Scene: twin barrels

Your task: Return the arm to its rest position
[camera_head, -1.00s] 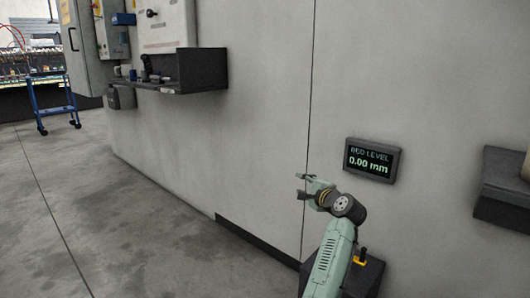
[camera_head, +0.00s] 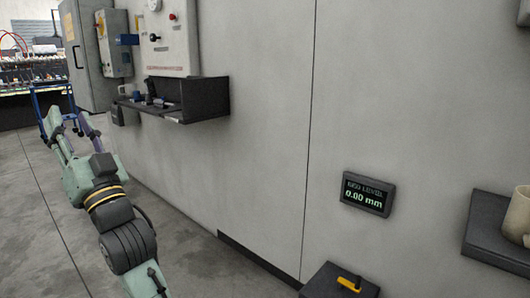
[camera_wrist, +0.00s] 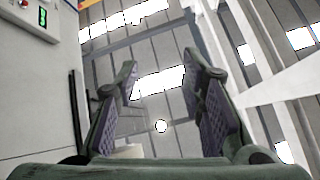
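My gripper (camera_head: 68,114) is raised at the left of the head view, in front of the floor and left of the grey wall. Its two fingers are spread apart with nothing between them. In the wrist view the gripper (camera_wrist: 162,95) also shows open and empty, with its purple inner pads facing each other. The wrist view looks up past the fingers to the ceiling and its bright lights. My green arm comes up from the bottom edge of the head view.
A dark shelf (camera_head: 182,100) with small items juts from the wall, right of my gripper. A level display (camera_head: 367,194) reads 0.00 mm. Below it is a dark box (camera_head: 325,281) with a yellow handle (camera_head: 349,284). A cream cup (camera_head: 517,215) stands on a ledge at right.

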